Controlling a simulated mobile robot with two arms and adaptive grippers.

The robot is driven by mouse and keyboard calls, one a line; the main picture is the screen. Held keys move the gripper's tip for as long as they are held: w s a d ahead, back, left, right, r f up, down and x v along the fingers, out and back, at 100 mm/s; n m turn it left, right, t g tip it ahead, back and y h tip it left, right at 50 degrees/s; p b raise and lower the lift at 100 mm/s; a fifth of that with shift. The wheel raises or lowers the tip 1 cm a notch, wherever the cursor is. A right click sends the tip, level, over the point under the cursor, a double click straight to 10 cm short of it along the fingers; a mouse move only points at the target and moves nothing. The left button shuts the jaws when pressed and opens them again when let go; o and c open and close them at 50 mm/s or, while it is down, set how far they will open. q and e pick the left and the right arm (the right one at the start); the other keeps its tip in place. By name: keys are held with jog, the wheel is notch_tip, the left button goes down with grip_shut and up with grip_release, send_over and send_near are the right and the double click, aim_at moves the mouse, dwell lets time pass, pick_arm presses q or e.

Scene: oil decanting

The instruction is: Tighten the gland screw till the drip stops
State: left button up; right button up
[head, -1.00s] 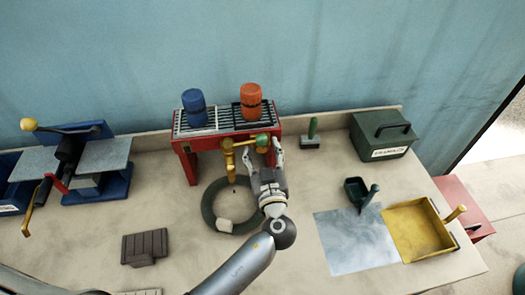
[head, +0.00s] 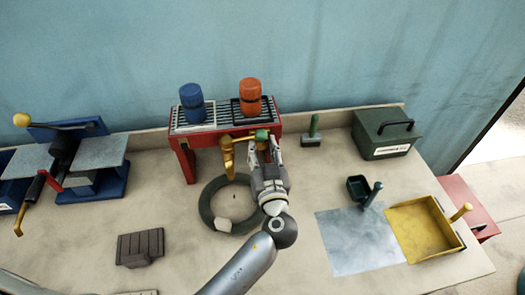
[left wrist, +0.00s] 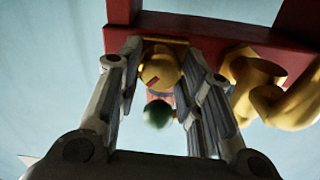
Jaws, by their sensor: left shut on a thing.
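The brass tap (head: 228,155) hangs from the front of the red rack (head: 186,160), and it also shows at the right of the left wrist view (left wrist: 265,90). A round brass gland screw (left wrist: 160,68) with a small red mark sits between my left fingers, under the red rack edge. A green knob (head: 262,134) is just beside it; it also shows in the left wrist view (left wrist: 157,114). My left gripper (head: 265,146) is shut on the gland screw, though finger contact is partly hidden. A small dark speck (head: 234,196) is below the tap.
Blue (head: 192,104) and orange (head: 250,97) canisters stand on the rack. A dark ring (head: 210,212) lies below. A green-handled tool (head: 313,130), green box (head: 385,135), scoop (head: 362,191) and yellow pan (head: 428,232) are right; a blue press (head: 110,185) is left.

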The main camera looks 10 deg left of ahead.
pick_arm(q)
jog(key=o, duration=1)
jog(key=shift+o, duration=0.2)
jog(key=v, duration=1.2)
